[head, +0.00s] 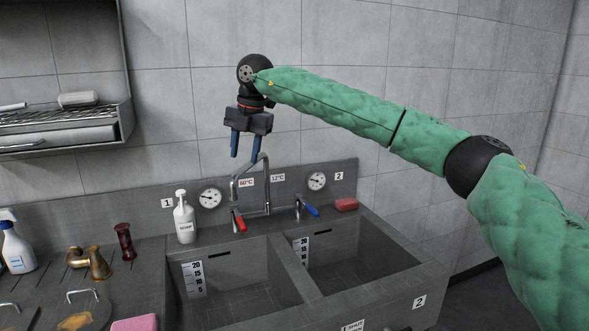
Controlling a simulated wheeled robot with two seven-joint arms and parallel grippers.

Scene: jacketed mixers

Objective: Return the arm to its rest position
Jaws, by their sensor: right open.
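My right arm, in a green quilted sleeve, comes in from the right side of the head view and reaches across above the sink. Its gripper (243,145) points down with two blue fingers apart, open and empty. In the picture it hangs just above and left of the curved faucet (265,180), over the back of the sink. I cannot tell whether a finger touches the faucet. My left gripper is not in view.
A double-basin sink (290,262) has a red lever (239,220) and a blue lever (311,210). A soap bottle (184,220), a red sponge (346,204), brass fittings (95,262) and a spray bottle (16,245) stand around it. A wall rack (60,120) hangs upper left.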

